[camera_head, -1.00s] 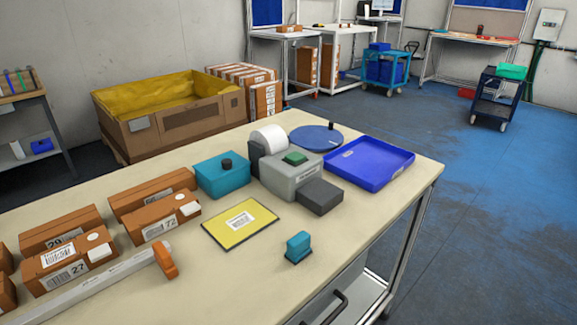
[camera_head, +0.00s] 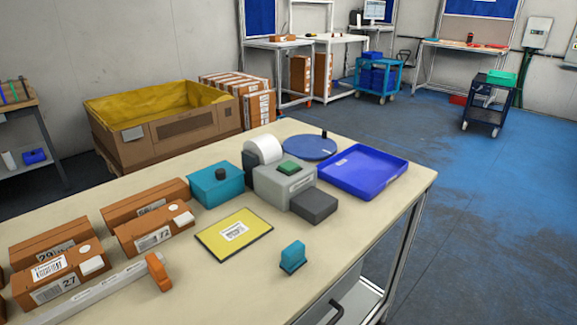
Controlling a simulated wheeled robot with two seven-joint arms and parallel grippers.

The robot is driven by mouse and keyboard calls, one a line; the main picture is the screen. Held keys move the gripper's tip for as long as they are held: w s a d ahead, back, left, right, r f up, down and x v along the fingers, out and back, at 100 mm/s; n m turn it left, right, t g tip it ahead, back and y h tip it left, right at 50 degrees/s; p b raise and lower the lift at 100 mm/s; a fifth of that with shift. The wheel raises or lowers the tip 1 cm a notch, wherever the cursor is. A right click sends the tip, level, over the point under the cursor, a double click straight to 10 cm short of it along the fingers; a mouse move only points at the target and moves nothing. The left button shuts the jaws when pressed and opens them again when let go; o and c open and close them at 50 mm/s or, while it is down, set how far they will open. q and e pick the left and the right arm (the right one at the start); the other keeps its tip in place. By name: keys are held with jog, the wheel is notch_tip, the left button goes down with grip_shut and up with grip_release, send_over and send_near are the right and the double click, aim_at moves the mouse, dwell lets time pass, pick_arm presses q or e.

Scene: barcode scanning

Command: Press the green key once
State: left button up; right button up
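The green key (camera_head: 289,168) is a small raised block on top of a grey machine (camera_head: 283,188) near the middle of the table. A white paper roll (camera_head: 264,150) stands at the machine's back left, and a dark grey block (camera_head: 314,206) sits at its front right. Nothing covers the key. Neither of my grippers shows in the head view.
The table (camera_head: 215,280) holds a teal box (camera_head: 216,186), a yellow barcode card (camera_head: 235,234), a blue tray (camera_head: 363,171), a round blue disc (camera_head: 309,147) and a teal stamp-like block (camera_head: 293,257). The front right tabletop is clear.

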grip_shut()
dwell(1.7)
